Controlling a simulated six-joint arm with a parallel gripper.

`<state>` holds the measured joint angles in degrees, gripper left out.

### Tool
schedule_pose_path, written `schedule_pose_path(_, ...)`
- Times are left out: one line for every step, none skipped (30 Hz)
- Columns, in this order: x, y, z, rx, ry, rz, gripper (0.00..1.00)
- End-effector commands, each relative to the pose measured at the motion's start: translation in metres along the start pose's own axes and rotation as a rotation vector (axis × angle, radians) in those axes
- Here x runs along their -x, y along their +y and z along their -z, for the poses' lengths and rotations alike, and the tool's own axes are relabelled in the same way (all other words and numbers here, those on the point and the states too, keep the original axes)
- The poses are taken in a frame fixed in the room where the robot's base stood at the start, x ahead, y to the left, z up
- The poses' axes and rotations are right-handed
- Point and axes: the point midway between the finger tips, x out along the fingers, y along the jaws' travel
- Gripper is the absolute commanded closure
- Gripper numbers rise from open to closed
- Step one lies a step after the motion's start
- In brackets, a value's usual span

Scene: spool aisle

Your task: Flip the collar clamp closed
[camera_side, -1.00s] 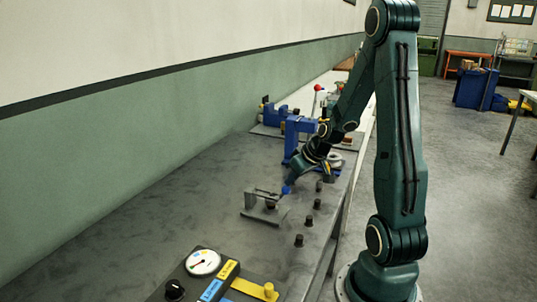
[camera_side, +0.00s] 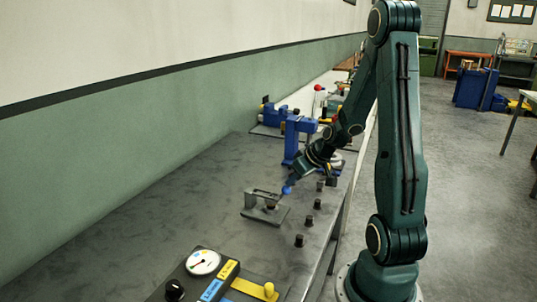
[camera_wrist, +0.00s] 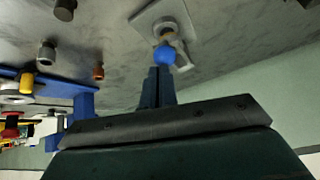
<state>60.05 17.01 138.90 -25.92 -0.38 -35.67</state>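The collar clamp (camera_side: 264,214) sits on the bench, a grey plate with a low bracket and an arm that ends in a blue ball knob (camera_side: 287,190). In the wrist view the clamp's grey plate (camera_wrist: 143,18) is at the top, with the blue knob (camera_wrist: 165,55) below its collar. My gripper (camera_wrist: 160,69) has its narrow fingers together, tips right at the near side of the knob. Whether they touch it I cannot tell. In the side view my gripper (camera_side: 293,181) is just above and right of the knob.
Several dark pegs (camera_side: 317,204) stand along the bench's right edge. A blue press frame (camera_side: 292,140) stands behind my gripper. A panel with a gauge (camera_side: 203,262) and a yellow lever (camera_side: 269,291) is at the front. The bench left of the clamp is clear.

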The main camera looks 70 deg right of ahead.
Motion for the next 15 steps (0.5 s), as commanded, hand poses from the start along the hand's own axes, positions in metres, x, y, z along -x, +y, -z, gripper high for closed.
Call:
schedule_pose_path(0.002,-0.001,-0.007,-0.006,-0.018,0.003,1.00)
schedule_pose_path(0.004,-0.001,-0.006,-0.006,-0.017,0.003,1.00)
schedule_pose_path(0.007,-0.001,-0.006,-0.006,-0.014,0.001,1.00)
schedule_pose_path(0.009,0.000,-0.005,-0.005,-0.011,0.000,1.00)
schedule_pose_path(0.012,0.000,-0.004,-0.004,-0.008,-0.002,1.00)
schedule_pose_path(0.016,0.000,-0.003,-0.004,-0.006,-0.002,1.00)
schedule_pose_path(0.019,0.000,-0.003,-0.004,-0.004,-0.003,1.00)
schedule_pose_path(0.022,0.000,-0.002,-0.003,0.000,-0.004,1.00)
schedule_pose_path(0.027,0.001,-0.001,-0.002,0.002,-0.004,1.00)
schedule_pose_path(0.030,0.001,-0.001,-0.002,0.004,-0.005,1.00)
schedule_pose_path(0.033,0.000,0.003,0.001,0.006,-0.005,1.00)
schedule_pose_path(0.037,0.000,0.006,0.001,0.006,-0.005,1.00)
schedule_pose_path(0.040,0.000,0.009,0.002,0.007,-0.005,1.00)
schedule_pose_path(0.043,-0.001,0.011,0.002,0.008,-0.006,1.00)
schedule_pose_path(0.047,-0.001,0.014,0.001,0.007,-0.006,1.00)
